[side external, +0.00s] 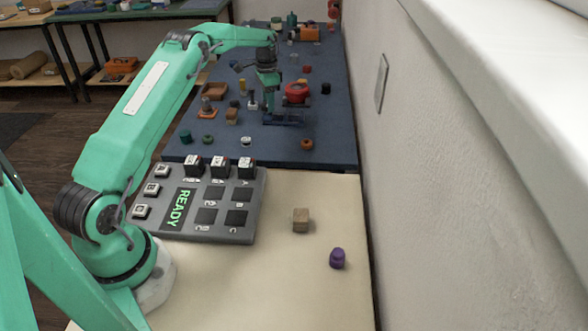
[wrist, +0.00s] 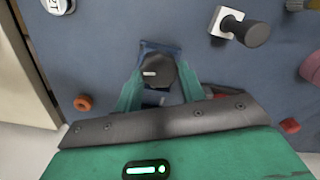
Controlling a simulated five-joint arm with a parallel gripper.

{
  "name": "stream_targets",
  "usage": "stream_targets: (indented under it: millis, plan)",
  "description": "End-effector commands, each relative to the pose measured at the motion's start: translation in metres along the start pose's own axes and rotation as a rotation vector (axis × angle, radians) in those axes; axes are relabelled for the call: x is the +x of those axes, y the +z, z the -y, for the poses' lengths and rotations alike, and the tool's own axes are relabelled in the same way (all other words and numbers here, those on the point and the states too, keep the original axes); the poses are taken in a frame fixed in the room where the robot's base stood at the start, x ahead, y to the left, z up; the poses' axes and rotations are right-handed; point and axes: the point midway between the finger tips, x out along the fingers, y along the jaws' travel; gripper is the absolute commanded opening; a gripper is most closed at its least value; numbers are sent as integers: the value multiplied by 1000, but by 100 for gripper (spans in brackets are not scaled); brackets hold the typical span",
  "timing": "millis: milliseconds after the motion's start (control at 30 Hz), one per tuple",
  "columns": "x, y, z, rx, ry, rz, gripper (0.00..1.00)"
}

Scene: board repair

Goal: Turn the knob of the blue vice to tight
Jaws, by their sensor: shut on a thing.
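The blue vice (side external: 283,119) stands on the dark blue mat, below my gripper (side external: 269,95). In the wrist view the vice's blue body (wrist: 148,47) shows behind its round black knob (wrist: 157,73), which has a pale line mark pointing left. My gripper (wrist: 158,88) has its green fingers on either side of the knob and is shut on it. Much of the vice is hidden under the knob and the fingers. In the side view the knob is too small and covered to tell apart.
A red round thing (side external: 296,92) stands close right of my gripper. A white block with a black handle (wrist: 238,26) and an orange ring (wrist: 82,103) lie nearby. A grey panel reading READY (side external: 210,205) stands nearer the camera. The wall (side external: 450,200) bounds the right side.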

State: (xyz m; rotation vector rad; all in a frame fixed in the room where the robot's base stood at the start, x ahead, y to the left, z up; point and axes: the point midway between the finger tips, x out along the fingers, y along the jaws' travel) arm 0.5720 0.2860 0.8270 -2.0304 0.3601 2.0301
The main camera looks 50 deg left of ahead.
Motion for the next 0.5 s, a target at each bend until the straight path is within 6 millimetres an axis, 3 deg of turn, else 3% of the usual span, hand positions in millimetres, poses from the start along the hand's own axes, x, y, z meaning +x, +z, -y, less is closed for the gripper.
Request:
stream_targets:
  millis: [67, 100, 200, 500]
  plan:
    - [-2, 0, -1, 0, 2, 2, 17]
    - [-2, 0, -1, -1, 2, 2, 43]
    - [-1, 0, 0, -1, 1, 1, 61]
    - [-1, 0, 0, -2, 0, 0, 61]
